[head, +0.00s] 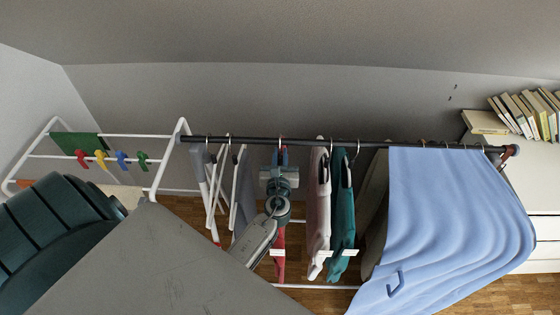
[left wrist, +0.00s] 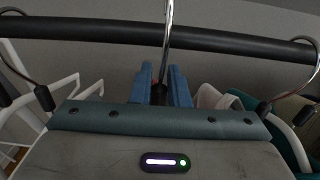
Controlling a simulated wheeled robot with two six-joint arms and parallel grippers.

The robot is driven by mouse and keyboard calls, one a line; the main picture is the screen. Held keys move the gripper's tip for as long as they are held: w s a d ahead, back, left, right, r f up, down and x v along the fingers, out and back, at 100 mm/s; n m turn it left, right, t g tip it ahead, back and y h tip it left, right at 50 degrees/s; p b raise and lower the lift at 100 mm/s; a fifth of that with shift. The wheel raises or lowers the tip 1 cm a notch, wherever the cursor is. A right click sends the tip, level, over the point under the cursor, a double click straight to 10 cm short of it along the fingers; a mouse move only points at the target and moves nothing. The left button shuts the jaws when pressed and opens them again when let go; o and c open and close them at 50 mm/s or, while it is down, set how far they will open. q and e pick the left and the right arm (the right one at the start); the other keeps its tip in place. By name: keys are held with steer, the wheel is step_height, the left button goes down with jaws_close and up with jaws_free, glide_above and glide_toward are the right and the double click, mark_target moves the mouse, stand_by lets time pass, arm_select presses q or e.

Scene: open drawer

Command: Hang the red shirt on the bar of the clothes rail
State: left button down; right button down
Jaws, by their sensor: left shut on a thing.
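The red shirt (head: 280,262) hangs below my left gripper (head: 281,156), mostly hidden behind my arm in the head view. The gripper's blue fingers (left wrist: 160,84) are shut on the dark neck of its hanger, just below the bar of the clothes rail (head: 250,141). The chrome hanger hook (left wrist: 168,25) rises from the fingers and crosses in front of the black bar (left wrist: 110,32) in the left wrist view. Its top is out of that frame, so I cannot tell whether it rests on the bar. My right gripper is not in view.
White hangers and grey garments (head: 243,190) hang left of the gripper. A pink shirt (head: 318,200), a teal shirt (head: 343,210) and a large blue cloth (head: 440,220) hang right. A drying rack (head: 155,180) stands left, and books (head: 525,112) stand on a white cabinet right.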

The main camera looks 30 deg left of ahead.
mark_target(280, 163)
arm_select(q)
steer(key=shift+x, duration=1.1)
steer(key=shift+f+b, duration=1.25)
steer(key=c, duration=1.3)
jaws_free()
